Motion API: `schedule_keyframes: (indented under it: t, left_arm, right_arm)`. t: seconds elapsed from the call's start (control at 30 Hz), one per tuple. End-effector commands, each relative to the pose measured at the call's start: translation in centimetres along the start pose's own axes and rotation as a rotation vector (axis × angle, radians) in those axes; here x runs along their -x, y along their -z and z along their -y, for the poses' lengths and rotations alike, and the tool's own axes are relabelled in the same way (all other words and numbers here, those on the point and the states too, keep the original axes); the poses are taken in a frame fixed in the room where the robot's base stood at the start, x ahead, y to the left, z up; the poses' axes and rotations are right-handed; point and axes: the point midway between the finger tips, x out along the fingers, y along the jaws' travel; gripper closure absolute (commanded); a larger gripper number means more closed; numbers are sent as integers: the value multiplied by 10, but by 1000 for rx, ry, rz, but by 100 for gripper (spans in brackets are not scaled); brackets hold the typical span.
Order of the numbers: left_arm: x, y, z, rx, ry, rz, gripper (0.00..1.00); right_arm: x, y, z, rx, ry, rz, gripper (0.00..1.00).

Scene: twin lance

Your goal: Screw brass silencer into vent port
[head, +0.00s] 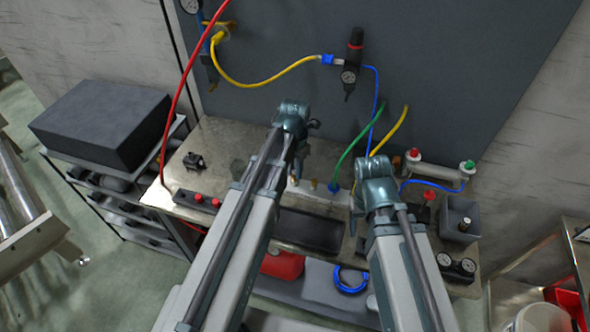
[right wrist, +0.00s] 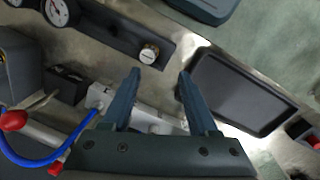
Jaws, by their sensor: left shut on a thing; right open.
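My left gripper (head: 299,165) is over the back of the bench, at the left end of a pale metal valve block (head: 325,195). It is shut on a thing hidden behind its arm. Small brass-coloured fittings (head: 314,184) show on the block. In the right wrist view my right gripper (right wrist: 160,74) is open, with nothing between its fingers. The pale block also shows behind the fingers (right wrist: 150,118). I cannot make out the vent port.
A dark tray (head: 308,229) lies on the bench (head: 228,140). Red, yellow, green and blue hoses run around the workspace. A grey bin (head: 460,218) and twin gauges (head: 456,264) stand at the right. A black box (head: 103,124) is at the left.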

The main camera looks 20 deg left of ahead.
Motion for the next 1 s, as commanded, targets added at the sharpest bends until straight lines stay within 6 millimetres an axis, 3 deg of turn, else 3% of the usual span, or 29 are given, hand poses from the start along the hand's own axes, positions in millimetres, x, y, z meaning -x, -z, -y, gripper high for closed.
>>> schedule_keyframes:
  t: [1.0]
  left_arm:
    - [-1, 0, 0, -1382, 0, 0, 100]
  right_arm:
    - [-1, 0, 0, 0, 0, 0, 40]
